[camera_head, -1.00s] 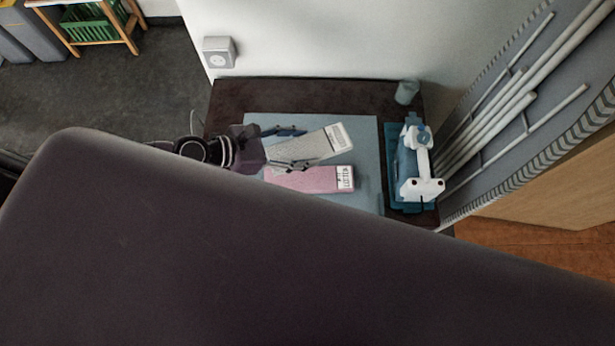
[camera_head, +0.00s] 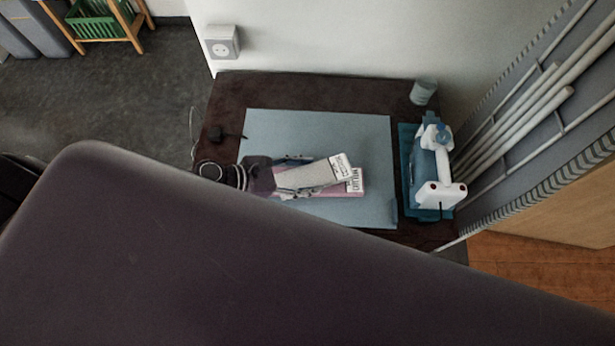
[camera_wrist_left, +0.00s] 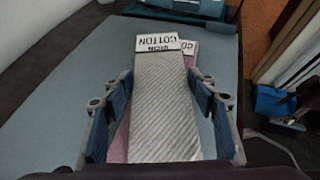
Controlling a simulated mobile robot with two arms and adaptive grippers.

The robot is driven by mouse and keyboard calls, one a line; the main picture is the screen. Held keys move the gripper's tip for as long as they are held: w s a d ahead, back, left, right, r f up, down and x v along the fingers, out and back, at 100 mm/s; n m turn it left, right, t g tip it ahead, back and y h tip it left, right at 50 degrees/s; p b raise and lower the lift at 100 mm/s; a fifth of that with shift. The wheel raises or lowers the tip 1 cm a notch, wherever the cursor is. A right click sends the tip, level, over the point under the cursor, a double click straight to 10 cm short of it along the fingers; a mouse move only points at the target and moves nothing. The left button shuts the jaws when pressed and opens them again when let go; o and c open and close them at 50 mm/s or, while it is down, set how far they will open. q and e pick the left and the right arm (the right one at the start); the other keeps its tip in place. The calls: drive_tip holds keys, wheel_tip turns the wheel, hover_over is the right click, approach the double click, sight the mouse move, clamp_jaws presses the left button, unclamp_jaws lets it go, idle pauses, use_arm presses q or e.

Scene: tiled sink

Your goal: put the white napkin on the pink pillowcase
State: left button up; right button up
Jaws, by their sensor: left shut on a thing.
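My left gripper (camera_head: 290,178) is shut on the white napkin (camera_head: 316,173), a long folded pale cloth with a white label at its far end. In the left wrist view the napkin (camera_wrist_left: 162,105) runs forward between the two blue finger pads of the gripper (camera_wrist_left: 163,105). The pink pillowcase (camera_head: 350,188) lies on the blue mat, mostly covered from sight by the napkin. Its edge and label also show beside and under the napkin in the left wrist view (camera_wrist_left: 192,57). I cannot tell whether napkin and pillowcase touch. My right gripper is not in view.
The blue mat (camera_head: 345,135) covers most of the dark table (camera_head: 300,92). A white and blue iron-like device (camera_head: 437,170) stands on a teal tray at the right, with a grey cup (camera_head: 423,91) behind it. A wall is at the back, and a grey board with rods is at the right.

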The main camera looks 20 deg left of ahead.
use_arm(q)
drive_tip(key=shift+f, duration=0.6)
drive_tip(key=shift+f, duration=0.1)
drive_tip(key=shift+f+b, duration=0.15)
drive_tip(key=shift+b, duration=0.15)
drive_tip(key=o, duration=1.2)
drive_tip(key=shift+c, duration=0.2)
drive_tip(key=shift+r, duration=0.2)
